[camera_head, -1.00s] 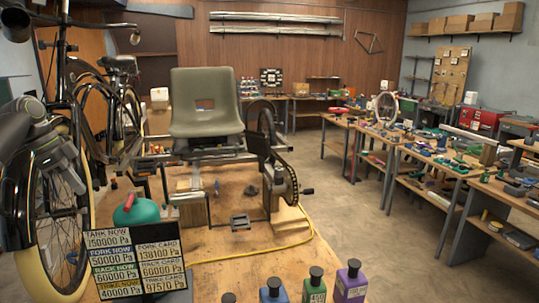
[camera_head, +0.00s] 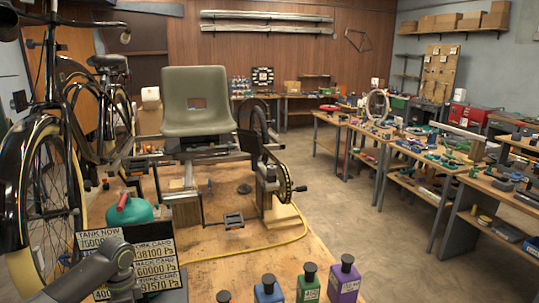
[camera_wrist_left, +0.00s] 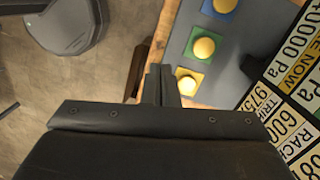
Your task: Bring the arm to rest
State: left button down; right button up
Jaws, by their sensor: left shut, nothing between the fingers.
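My left arm (camera_head: 108,262) comes in at the lower left of the head view and covers part of the pressure sign. Its gripper cannot be made out there. In the left wrist view my left gripper (camera_wrist_left: 161,82) has its fingers together, with nothing between them. The fingers point toward the edge of a wooden bench top, beside a grey panel (camera_wrist_left: 222,62) with yellow knobs (camera_wrist_left: 203,47) on coloured squares. The fingers overlap the panel's edge in the picture; I cannot tell whether they touch it. My right gripper is in neither view.
The pressure sign (camera_head: 155,252) stands by a green tank (camera_head: 130,211). A bicycle (camera_head: 45,185) is at the left. A grey seat on a frame (camera_head: 197,101) stands on the bench. Coloured bottles (camera_head: 310,283) line the front. Open floor (camera_head: 345,215) lies between the bench and the right-hand tables.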

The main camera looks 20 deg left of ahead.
pick_arm(q)
jog(key=s+d+f+n+t, duration=0.1)
jog(key=s+d+f, duration=0.35)
jog(key=d, duration=0.35)
jog(key=s+d+f+n+t, duration=0.1)
jog(key=s+d+f, duration=0.35)
jog(key=d, duration=0.35)
jog(key=s+d+r+n+t+y, duration=0.25)
jog(key=s+d+r+n, duration=0.3)
jog(key=d, duration=0.45)
notch_tip(320, 180, down, 29)
jog(key=a+h+b, duration=0.1)
jog(key=a+b, duration=0.1)
jog(key=b, duration=0.2)
jog(key=s+d+f+g+b, duration=0.1)
jog(key=s+f+g+b, duration=0.1)
jog(key=s+f, duration=1.3)
notch_tip(320, 180, down, 4)
jog(key=shift+s+r+b, duration=0.1)
jog(key=shift+s+b, duration=0.2)
